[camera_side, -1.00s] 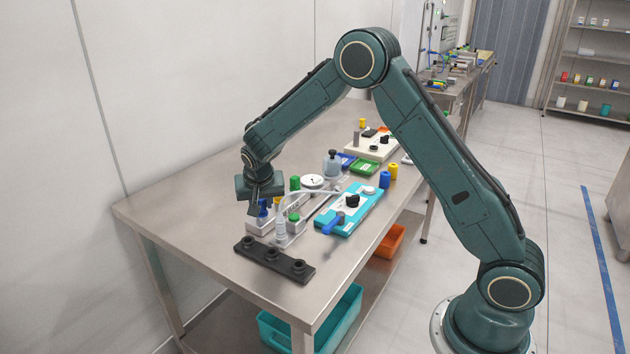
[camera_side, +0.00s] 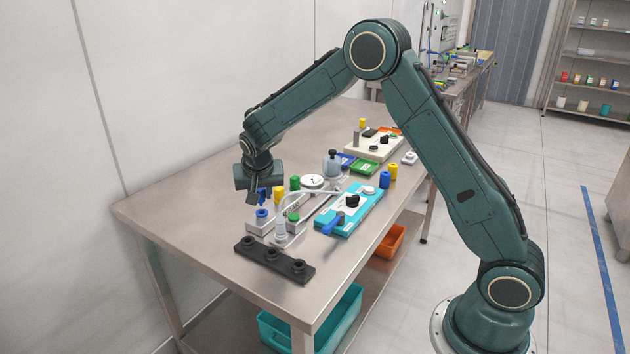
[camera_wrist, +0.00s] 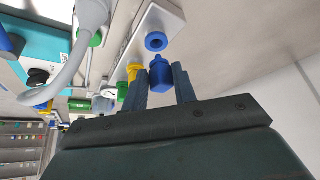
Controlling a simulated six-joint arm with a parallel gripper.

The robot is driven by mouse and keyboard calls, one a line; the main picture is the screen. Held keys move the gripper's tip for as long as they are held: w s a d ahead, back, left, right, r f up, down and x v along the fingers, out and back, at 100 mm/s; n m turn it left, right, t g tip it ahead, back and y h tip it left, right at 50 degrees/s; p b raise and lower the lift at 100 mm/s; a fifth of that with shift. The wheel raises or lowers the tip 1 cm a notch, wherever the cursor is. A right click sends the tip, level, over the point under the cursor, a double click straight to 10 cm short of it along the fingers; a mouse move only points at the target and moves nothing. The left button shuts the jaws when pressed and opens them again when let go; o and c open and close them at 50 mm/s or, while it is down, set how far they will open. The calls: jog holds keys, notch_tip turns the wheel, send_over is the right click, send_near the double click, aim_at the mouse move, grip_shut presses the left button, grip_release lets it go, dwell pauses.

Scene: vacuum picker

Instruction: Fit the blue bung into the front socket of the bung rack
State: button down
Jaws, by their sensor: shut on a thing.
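My gripper (camera_side: 258,196) is shut on the blue bung (camera_side: 263,194), just above the front end of a pale rack (camera_side: 257,227). In the wrist view the blue bung (camera_wrist: 161,78) sits between the two fingers, its narrow tip pointing at a blue ring-shaped socket (camera_wrist: 156,41) on the rack. The tip and socket look apart in that view. The blue socket (camera_side: 262,213) shows below the bung in the side view. A yellow piece (camera_side: 279,195) and a green piece (camera_side: 295,184) stand farther back in the same row.
A teal board (camera_side: 350,210) lies farther right. The table at left is clear.

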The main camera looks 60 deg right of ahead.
jog(key=shift+r, duration=0.75)
jog(key=shift+s+a, duration=0.1)
jog(key=shift+s, duration=0.05)
jog(key=s+a+r, duration=0.1)
jog(key=s+a, duration=0.3)
jog(key=s, duration=0.5)
jog(key=s+a+r, duration=0.1)
jog(key=s+a, duration=0.4)
jog(key=s, duration=0.4)
jog(key=shift+w+d+f, duration=0.1)
jog(key=shift+w+f, duration=0.05)
jog(key=shift+f, duration=3)
jog(key=c, duration=1.9)
grip_release()
grip_shut()
